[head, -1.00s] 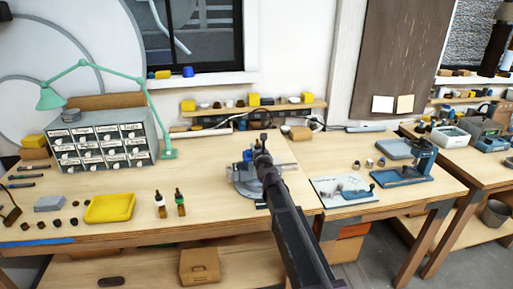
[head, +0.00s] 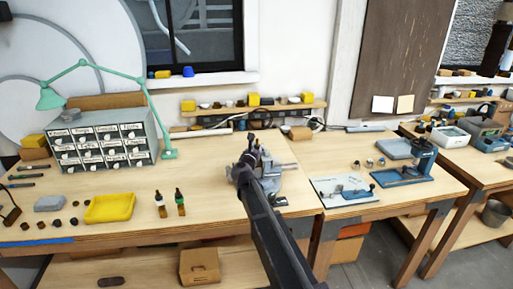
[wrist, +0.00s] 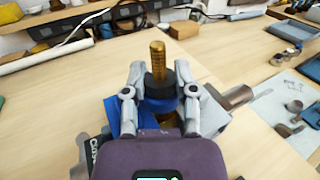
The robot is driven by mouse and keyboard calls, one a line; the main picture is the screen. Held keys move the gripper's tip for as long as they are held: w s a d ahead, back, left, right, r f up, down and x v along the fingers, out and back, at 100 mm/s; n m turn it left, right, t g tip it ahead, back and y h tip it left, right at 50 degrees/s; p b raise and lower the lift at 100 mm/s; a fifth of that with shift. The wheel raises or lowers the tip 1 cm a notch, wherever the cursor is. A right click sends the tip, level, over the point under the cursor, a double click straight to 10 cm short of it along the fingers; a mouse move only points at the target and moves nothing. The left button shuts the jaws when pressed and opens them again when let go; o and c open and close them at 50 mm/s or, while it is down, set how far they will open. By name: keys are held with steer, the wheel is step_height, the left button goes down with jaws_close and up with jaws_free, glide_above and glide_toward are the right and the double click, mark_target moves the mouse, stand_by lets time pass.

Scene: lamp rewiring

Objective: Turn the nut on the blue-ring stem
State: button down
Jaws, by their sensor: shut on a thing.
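In the wrist view a brass threaded stem (wrist: 158,58) stands up between the fingers of my gripper (wrist: 160,82). A dark nut (wrist: 160,89) sits around the stem, and a blue ring (wrist: 160,106) shows just below it. My gripper is shut on the nut, one finger on each side. In the head view my gripper (head: 246,162) is over a grey bench fixture (head: 270,180). My arm hides the nut and most of the stem there. The lower part of the stem is hidden by my gripper's body in the wrist view.
A yellow tray (head: 109,208) and two small bottles (head: 180,202) stand to the left. A grey drawer cabinet (head: 104,141) and green lamp are at the back left. A pale board (head: 343,190) and a blue press (head: 422,160) are to the right. Bare wood surrounds the fixture.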

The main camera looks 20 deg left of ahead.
steer(key=shift+c, duration=1.9)
jaws_free()
steer(key=shift+s, duration=0.15)
steer(key=s+d, duration=0.1)
steer(key=s, duration=1)
steer(key=shift+s, duration=0.4)
